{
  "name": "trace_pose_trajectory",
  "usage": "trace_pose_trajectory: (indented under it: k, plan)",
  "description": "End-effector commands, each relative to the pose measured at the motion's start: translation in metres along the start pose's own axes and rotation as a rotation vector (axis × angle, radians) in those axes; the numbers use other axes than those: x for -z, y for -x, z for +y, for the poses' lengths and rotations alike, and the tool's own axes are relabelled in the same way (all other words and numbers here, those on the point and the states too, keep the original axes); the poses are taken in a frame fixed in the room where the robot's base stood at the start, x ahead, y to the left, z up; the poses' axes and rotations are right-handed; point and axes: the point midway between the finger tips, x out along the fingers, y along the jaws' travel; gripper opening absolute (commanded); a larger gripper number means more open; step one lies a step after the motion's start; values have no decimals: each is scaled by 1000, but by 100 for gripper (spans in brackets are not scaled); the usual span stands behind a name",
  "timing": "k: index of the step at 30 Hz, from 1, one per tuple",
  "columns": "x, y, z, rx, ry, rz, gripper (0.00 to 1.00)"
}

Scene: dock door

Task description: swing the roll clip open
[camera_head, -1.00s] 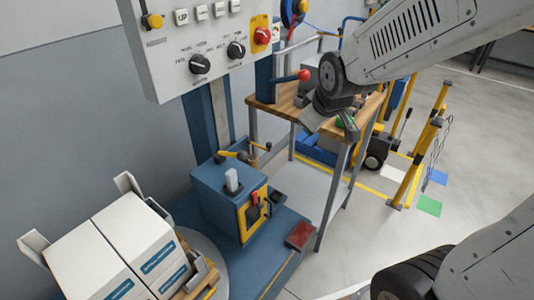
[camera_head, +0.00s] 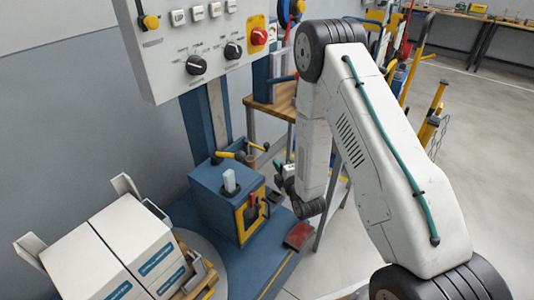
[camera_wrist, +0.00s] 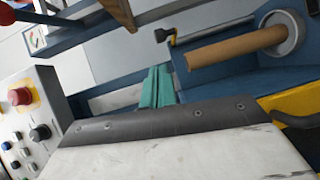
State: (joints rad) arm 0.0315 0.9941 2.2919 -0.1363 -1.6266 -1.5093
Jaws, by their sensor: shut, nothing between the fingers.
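The blue machine housing (camera_head: 215,190) stands on the blue base in the head view. A yellow lever with a dark end (camera_head: 232,155) lies across its top, beside a short brown roll core (camera_head: 251,160). In the wrist view a tan tube (camera_wrist: 235,48) sits on a grey round hub (camera_wrist: 284,32), with a thin black-tipped lever (camera_wrist: 170,36) beside it. I cannot tell for certain which part is the roll clip. My gripper (camera_head: 279,165) is shut and empty, right of the housing and apart from the levers. Its teal fingers (camera_wrist: 156,87) show together in the wrist view.
A grey control panel (camera_head: 200,45) with knobs and a red button hangs above the housing. White boxes (camera_head: 125,245) stand at the lower left. A wooden-topped table (camera_head: 262,105) stands behind my arm. A red pedal (camera_head: 299,235) sits on the base's right side.

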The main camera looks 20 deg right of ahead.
Motion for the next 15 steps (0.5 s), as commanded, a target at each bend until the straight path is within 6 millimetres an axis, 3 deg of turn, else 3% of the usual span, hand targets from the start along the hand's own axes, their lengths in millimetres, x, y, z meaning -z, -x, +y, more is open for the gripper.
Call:
trace_pose_trajectory:
  k: [4, 7, 15]
  plan:
    - [0, 5, -10, -37, 34, 4, 0]
    - [1, -3, -9, -46, 39, 5, 0]
    - [1, -51, -7, -45, 37, 6, 0]
